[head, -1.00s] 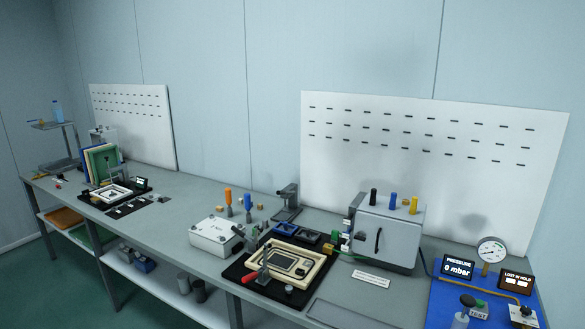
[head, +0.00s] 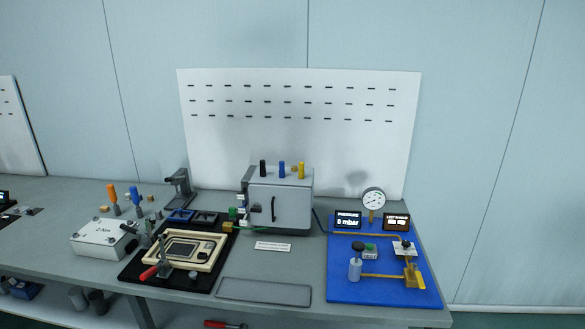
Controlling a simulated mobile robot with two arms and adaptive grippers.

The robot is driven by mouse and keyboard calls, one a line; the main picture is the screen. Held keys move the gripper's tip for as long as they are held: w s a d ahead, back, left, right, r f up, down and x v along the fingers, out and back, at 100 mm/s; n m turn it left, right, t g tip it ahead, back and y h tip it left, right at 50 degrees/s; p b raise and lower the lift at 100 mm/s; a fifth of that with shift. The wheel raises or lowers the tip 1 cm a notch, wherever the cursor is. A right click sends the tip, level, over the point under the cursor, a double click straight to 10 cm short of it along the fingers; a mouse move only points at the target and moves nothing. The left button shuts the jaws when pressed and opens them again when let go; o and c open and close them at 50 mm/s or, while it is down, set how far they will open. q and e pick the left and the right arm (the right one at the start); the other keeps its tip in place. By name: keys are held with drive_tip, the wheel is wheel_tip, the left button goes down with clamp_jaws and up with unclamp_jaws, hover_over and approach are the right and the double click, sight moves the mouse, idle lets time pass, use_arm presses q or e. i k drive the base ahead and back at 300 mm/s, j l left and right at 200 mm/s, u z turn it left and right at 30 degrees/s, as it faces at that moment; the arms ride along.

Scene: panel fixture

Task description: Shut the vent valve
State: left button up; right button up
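A blue board (head: 385,293) lies at the right end of the bench and carries a pressure rig. A brass valve with a yellow lever (head: 414,277) stands at its right front; the lever looks tilted, and its exact setting is too small to tell. A black knob (head: 405,244) sits on a white plate behind it. No readable label shows which is the vent valve. The pressure display (head: 347,220) reads 0 mbar. Neither gripper is in view.
A dial gauge (head: 374,201) and a second display (head: 396,222) stand at the board's back. A grey cabinet (head: 280,201) stands to the left. A shallow grey tray (head: 263,292) lies in front. The bench ends just right of the board.

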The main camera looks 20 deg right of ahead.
sight(422, 283)
drive_tip(key=l+z, duration=0.1)
drive_tip(key=z, duration=0.4)
drive_tip(key=l+z, duration=0.15)
drive_tip(key=z, duration=0.35)
drive_tip(key=l+z, duration=0.1)
drive_tip(key=z, duration=0.35)
drive_tip(key=i+j, duration=0.05)
